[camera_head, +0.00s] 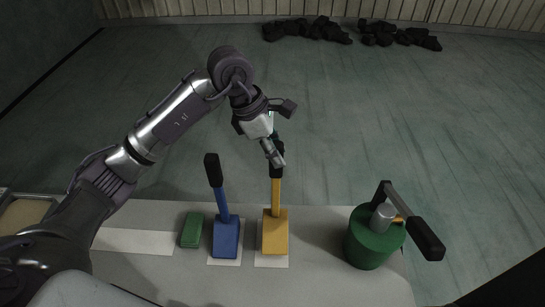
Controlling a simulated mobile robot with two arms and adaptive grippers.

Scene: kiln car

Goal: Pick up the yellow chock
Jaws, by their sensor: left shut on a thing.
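The yellow chock (275,232) has a block-shaped base and a yellow shaft that rises to a black grip. Its base is over a pale square on the light surface; I cannot tell whether it touches it. My left gripper (274,150) comes from above and is shut on the upper part of the chock's handle, hiding some of the black grip. My right gripper is not in view.
A blue chock (226,238) with a black-tipped handle stands just left of the yellow one. A green block (192,230) lies further left. A green cylinder (367,243) with a black-ended crank handle stands at right. Dark lumps (310,30) lie on the far floor.

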